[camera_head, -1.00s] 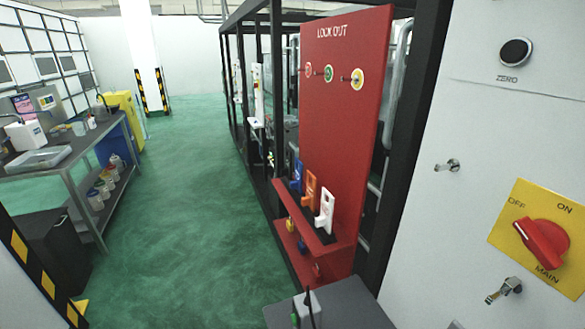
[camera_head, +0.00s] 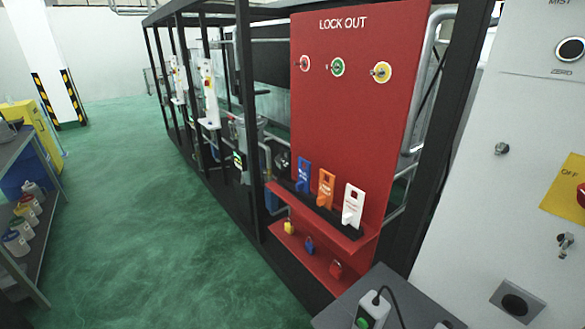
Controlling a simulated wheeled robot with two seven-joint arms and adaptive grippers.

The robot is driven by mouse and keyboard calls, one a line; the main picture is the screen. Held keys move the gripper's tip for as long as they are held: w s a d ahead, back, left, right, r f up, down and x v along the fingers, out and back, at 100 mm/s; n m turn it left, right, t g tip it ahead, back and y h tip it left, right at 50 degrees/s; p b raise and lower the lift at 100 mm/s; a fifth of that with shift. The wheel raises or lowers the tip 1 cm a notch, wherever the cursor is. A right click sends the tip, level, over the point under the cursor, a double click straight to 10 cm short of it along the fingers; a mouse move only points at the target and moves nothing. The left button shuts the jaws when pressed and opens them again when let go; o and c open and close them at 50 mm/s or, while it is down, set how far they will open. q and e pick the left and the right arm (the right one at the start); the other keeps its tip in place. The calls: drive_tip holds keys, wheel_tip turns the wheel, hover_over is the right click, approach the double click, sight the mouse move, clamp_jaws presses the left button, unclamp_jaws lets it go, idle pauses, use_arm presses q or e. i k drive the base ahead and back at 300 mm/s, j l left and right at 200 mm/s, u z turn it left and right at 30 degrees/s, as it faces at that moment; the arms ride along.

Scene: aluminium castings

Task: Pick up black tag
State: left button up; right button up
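The red lock out board (camera_head: 352,130) stands right of centre. I cannot make out a black tag. Neither of my grippers is in view.
A grey table (camera_head: 400,300) with a white box and black cable is in front. A white control panel (camera_head: 470,190) is at right.

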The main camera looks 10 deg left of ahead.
sight(285, 172)
drive_tip(key=j+z, duration=0.35)
drive_tip(key=j, duration=0.25)
drive_tip(key=j+z, duration=0.35)
drive_tip(key=j, duration=0.3)
drive_tip(key=j+z, duration=0.4)
drive_tip(key=j, duration=0.35)
drive_tip(key=j+z, duration=0.35)
drive_tip(key=j, duration=0.45)
drive_tip(key=k, duration=0.05)
